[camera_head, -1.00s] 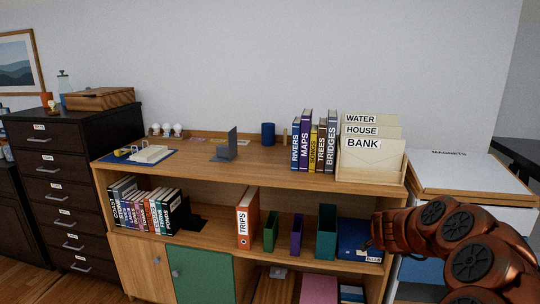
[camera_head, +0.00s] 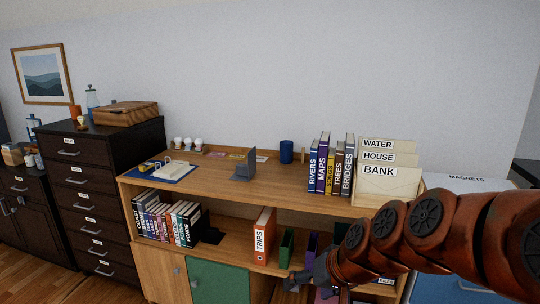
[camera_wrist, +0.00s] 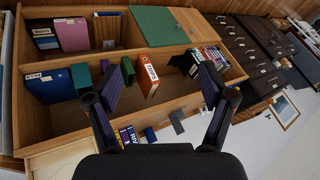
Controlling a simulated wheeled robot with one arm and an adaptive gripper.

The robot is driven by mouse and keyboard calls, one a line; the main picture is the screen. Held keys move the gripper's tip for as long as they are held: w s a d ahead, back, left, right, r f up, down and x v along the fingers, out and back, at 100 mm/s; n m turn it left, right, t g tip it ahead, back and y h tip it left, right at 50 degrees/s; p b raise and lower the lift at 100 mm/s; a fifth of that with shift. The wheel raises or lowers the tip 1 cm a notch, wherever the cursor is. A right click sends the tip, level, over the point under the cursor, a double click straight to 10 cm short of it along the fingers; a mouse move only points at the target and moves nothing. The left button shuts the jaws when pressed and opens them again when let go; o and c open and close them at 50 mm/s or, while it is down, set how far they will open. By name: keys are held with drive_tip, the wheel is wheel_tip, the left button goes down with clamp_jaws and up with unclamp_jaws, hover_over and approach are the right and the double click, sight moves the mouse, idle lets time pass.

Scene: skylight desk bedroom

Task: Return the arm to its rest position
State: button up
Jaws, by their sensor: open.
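My arm (camera_head: 420,235) comes in from the right side of the head view and reaches left across the front of the wooden bookshelf (camera_head: 215,192). My gripper (camera_head: 310,277) is low in front of the lower shelf, just right of the orange TRIPS binder (camera_head: 263,236). In the wrist view my gripper (camera_wrist: 160,85) has its two dark fingers spread wide with nothing held between them. The TRIPS binder (camera_wrist: 148,75) shows beyond the fingers there, in a turned picture. My arm hides part of the lower shelf's right side.
The upper shelf holds upright books (camera_head: 331,165), a cream letter sorter (camera_head: 389,186), a blue cup (camera_head: 286,152) and a grey bookend (camera_head: 246,163). A dark drawer cabinet (camera_head: 85,190) stands at left. A white-topped unit (camera_head: 458,186) is behind my arm. The wall above is clear.

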drive_tip(key=s+d+g+h+p, duration=0.2)
drive_tip(key=s+d, duration=0.3)
drive_tip(key=s, duration=0.8)
drive_tip(key=s+d+g+h+p, duration=0.1)
drive_tip(key=s+d+g, duration=0.3)
drive_tip(key=s, duration=0.8)
drive_tip(key=shift+s+d+f+g+h+p, duration=0.2)
drive_tip(key=shift+s+d+g+h+p, duration=0.15)
drive_tip(key=shift+d+h, duration=0.45)
